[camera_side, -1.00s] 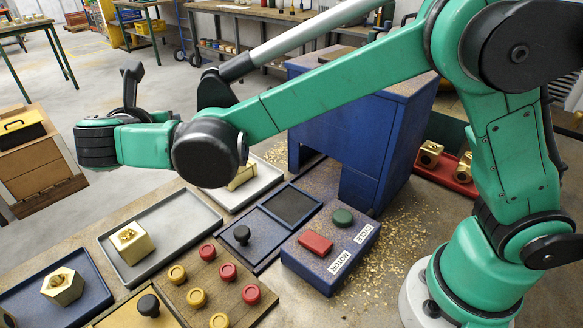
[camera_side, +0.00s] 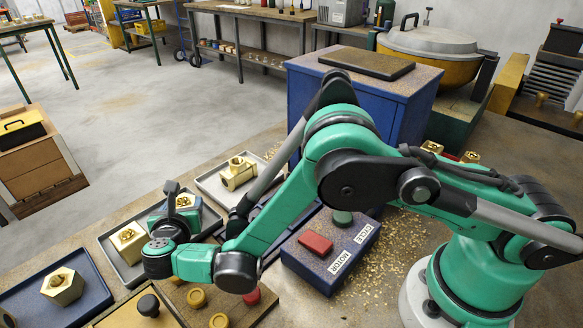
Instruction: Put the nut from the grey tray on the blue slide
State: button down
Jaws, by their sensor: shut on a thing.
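My gripper (camera_side: 176,216) is low over the right part of the near grey tray (camera_side: 207,214). It is shut on a brass piece (camera_side: 185,202), which shows between its green parts. Another brass block with a hole, nut-like, (camera_side: 128,240) sits in the same tray, to the left of the gripper. I cannot tell whether the held piece touches the tray. The blue slide area, to the right of the tray, is mostly hidden behind my arm.
A blue tray (camera_side: 92,300) with a hexagonal brass nut (camera_side: 62,287) is at left. A second grey tray (camera_side: 207,184) holds a brass tee (camera_side: 238,173).

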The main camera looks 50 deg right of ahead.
jog(key=shift+f, duration=0.15)
jog(key=shift+c, duration=0.6)
grip_release()
jog(key=shift+s+a, duration=0.1)
